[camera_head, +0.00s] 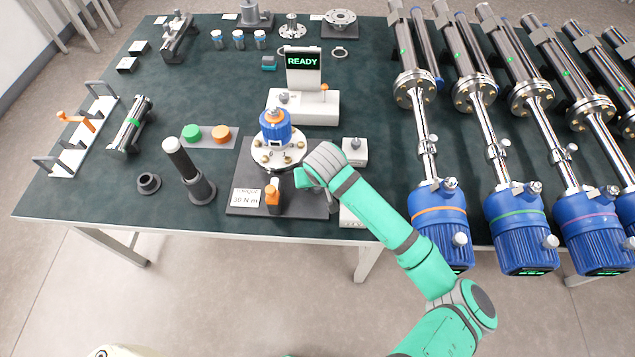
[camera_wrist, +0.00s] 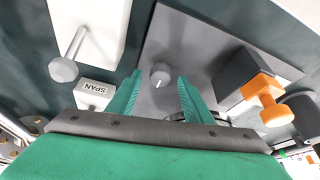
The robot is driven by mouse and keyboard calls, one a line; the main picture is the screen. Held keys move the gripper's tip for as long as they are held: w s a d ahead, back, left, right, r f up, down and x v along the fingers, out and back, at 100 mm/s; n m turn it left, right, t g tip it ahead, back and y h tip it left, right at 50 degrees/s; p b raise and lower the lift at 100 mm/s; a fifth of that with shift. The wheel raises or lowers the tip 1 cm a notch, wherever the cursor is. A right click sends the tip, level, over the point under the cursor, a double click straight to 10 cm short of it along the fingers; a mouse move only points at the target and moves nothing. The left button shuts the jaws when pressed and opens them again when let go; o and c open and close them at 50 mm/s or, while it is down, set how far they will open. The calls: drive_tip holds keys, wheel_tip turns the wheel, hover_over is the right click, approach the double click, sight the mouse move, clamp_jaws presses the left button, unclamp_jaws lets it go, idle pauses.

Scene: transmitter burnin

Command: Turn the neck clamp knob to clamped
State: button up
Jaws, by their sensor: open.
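A small round grey knob (camera_wrist: 160,70) with a pale pointer mark stands on a dark grey plate (camera_wrist: 195,35) in the wrist view. I take it to be the neck clamp knob; no label on it is readable. My gripper (camera_wrist: 158,84) is open, one green finger on each side of the knob. I cannot tell whether the fingers touch it or stop above it. In the head view my gripper (camera_head: 301,178) is over the right part of the dark plate (camera_head: 240,203), and my arm hides the knob there.
An orange-topped clamp (camera_wrist: 262,88) stands on the plate right of the knob. A block marked SPAN (camera_wrist: 94,90) and a white box with a grey knobbed stem (camera_wrist: 64,68) are left. The blue-capped flange (camera_head: 276,128) is close behind my gripper. Large blue motors (camera_head: 440,212) line the right.

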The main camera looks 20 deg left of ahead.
drive_tip(key=v, duration=1)
drive_tip(key=shift+s+r, duration=0.2)
drive_tip(key=shift+s, duration=0.05)
drive_tip(key=shift+s+f, duration=0.1)
